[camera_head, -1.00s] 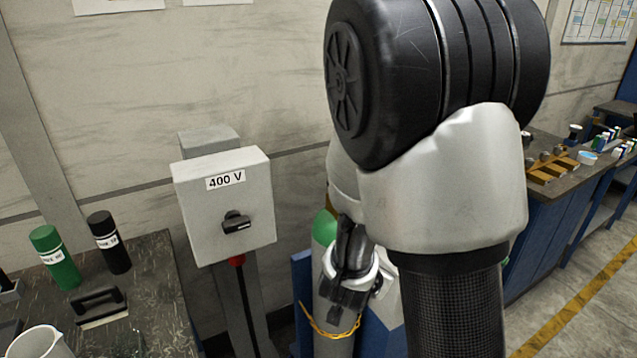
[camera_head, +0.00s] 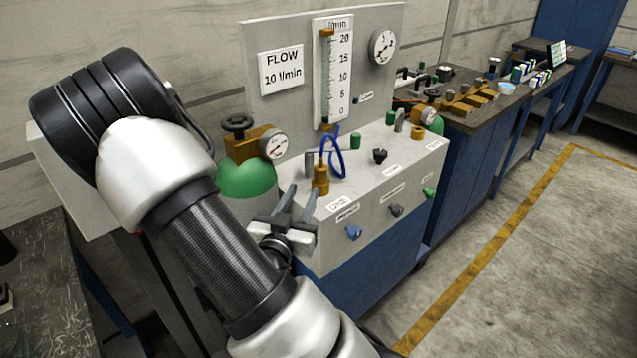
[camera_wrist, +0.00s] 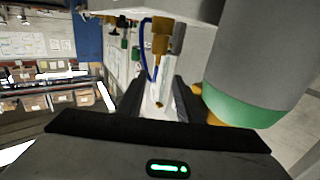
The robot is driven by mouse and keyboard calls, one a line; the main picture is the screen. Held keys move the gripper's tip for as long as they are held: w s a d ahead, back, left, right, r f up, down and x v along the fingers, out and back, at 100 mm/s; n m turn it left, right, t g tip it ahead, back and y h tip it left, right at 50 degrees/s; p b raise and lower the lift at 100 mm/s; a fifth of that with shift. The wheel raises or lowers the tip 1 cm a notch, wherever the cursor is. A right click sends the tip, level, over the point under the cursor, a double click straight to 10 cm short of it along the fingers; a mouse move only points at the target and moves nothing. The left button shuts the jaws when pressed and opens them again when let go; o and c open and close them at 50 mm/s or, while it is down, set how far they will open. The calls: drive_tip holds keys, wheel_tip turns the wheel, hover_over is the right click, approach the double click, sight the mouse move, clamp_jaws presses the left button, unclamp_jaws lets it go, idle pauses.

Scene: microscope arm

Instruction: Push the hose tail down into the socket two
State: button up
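The blue hose (camera_head: 336,165) forms a loop above a brass fitting (camera_head: 321,180) on the near left of the grey bench top. It also hangs as a blue curve in the wrist view (camera_wrist: 150,62), beside brass fittings (camera_wrist: 161,38). I cannot tell which end is the tail. Several fittings stand on the bench top, but their labels are too small to read, so I cannot pick out socket two. My gripper (camera_head: 302,192) is just in front of the near brass fitting. Its fingers are apart with nothing clearly between them, as the wrist view shows (camera_wrist: 158,82).
A green-topped gas cylinder (camera_head: 246,180) with a brass valve and gauge (camera_head: 273,146) stands close left of my gripper. A grey back panel (camera_head: 285,105) carries a flow tube (camera_head: 327,75) and dial (camera_head: 382,46). Coloured knobs line the bench front. The floor at right is clear.

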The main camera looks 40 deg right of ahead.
drive_tip(key=b, duration=0.3)
approach(320, 164)
drive_tip(key=x, duration=0.4)
drive_tip(key=shift+w, duration=0.25)
drive_tip(key=shift+x, duration=3.15)
drive_tip(key=shift+s+d, duration=0.15)
clamp_jaws()
